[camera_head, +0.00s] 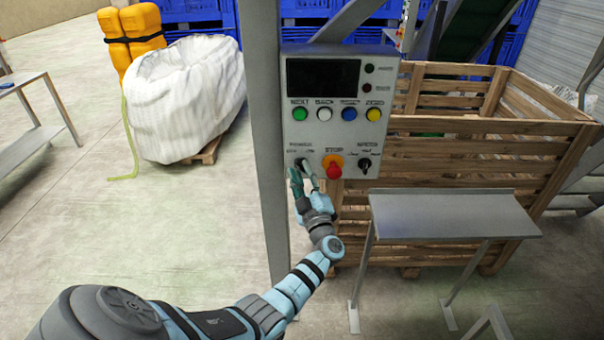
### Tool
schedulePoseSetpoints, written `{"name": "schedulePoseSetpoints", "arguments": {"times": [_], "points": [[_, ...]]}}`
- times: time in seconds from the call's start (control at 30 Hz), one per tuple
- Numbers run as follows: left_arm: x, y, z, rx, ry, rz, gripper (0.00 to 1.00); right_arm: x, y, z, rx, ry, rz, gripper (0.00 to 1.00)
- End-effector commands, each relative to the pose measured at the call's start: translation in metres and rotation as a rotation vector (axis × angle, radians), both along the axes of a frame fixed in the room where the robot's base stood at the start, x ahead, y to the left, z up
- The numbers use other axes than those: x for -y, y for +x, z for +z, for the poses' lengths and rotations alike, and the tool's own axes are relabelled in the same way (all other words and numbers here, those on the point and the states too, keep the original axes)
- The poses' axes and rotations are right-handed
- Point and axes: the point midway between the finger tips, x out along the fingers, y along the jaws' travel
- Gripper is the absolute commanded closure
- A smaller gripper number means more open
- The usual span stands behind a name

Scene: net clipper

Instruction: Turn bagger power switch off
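The bagger's control panel (337,130) is a grey box on a metal post, with a dark screen (323,76) at its top. The power switch (301,162) is a small dark knob at the panel's lower left. My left gripper (302,173) is at this switch, its fingertips pointing up at it and partly covering it. I cannot tell whether the fingers touch or grip the knob. A red STOP button (333,168) on a yellow base is just right of the gripper. A second dark knob (365,164) is at the lower right. My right gripper is not in view.
A row of green, white, blue and yellow buttons (349,114) crosses the panel. A wooden crate (455,150) stands behind it. A grey metal stand (450,215) is at the lower right. A white bulk bag (185,95) stands at left. The floor at left is mostly clear.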

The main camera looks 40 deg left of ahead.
Motion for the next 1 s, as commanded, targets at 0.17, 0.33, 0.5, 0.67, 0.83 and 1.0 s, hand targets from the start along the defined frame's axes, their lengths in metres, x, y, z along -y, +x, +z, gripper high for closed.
{"name": "schedulePoseSetpoints", "arguments": {"times": [0.17,0.33,0.5,0.67,0.83,1.0], "points": [[0.000,0.000,0.001,0.001,0.002,0.001,0.71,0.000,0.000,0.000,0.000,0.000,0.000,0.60],[0.005,-0.003,-0.001,0.002,0.001,-0.001,0.71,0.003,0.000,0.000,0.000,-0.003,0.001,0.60],[0.035,-0.025,-0.012,0.000,-0.001,-0.001,0.71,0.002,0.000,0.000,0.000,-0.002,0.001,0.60],[0.070,-0.051,-0.024,-0.001,-0.002,-0.001,0.71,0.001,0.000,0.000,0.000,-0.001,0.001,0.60],[0.091,-0.066,-0.030,0.001,0.000,0.001,0.71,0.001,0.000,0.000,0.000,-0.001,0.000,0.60],[0.094,-0.069,-0.031,0.001,0.002,0.001,0.71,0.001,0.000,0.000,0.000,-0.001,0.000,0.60]]}}
